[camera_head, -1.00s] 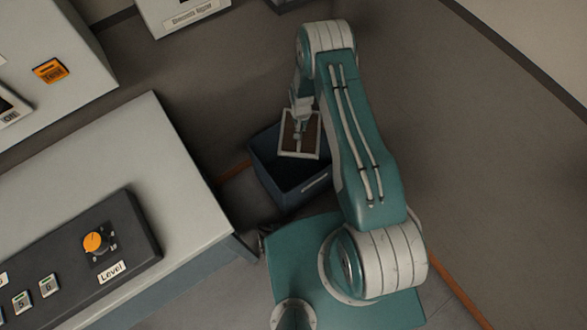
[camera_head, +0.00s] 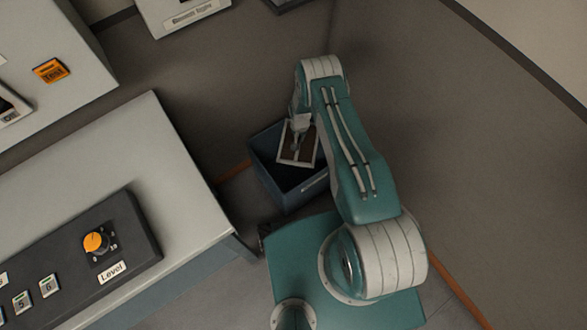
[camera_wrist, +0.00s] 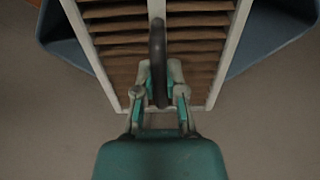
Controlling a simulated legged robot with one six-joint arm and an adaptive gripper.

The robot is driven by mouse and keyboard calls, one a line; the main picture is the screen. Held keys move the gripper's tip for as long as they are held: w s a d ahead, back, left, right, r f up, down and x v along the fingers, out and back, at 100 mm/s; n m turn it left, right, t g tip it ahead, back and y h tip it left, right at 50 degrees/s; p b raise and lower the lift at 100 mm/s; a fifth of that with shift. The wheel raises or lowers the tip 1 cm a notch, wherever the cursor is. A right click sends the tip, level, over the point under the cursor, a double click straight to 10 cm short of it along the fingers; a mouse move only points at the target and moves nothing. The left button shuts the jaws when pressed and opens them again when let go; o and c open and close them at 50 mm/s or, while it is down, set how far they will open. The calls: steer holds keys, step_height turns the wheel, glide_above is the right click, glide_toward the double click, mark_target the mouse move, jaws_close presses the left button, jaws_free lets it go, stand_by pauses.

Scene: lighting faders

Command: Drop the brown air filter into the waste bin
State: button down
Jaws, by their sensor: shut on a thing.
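The brown air filter (camera_head: 303,146) has a pale frame and brown pleats. It is over the opening of the dark blue waste bin (camera_head: 284,189) in the head view. My gripper (camera_head: 299,136) is shut on the filter at its upper part. In the wrist view the gripper (camera_wrist: 158,92) holds a dark bar in front of the brown pleats (camera_wrist: 110,40). The bin's blue walls (camera_wrist: 275,45) show on both sides behind the filter. Whether the filter's lower edge is inside the bin or above its rim, I cannot tell.
A grey desk (camera_head: 120,165) with a dark control panel and an orange knob (camera_head: 96,243) stands left of the bin. Another grey cabinet (camera_head: 60,40) is at the upper left. The floor at right is clear.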

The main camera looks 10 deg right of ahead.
steer(key=c, duration=0.6)
jaws_free()
steer(key=shift+c, duration=0.2)
step_height(320, 180, up, 12)
steer(key=shift+w, duration=0.1)
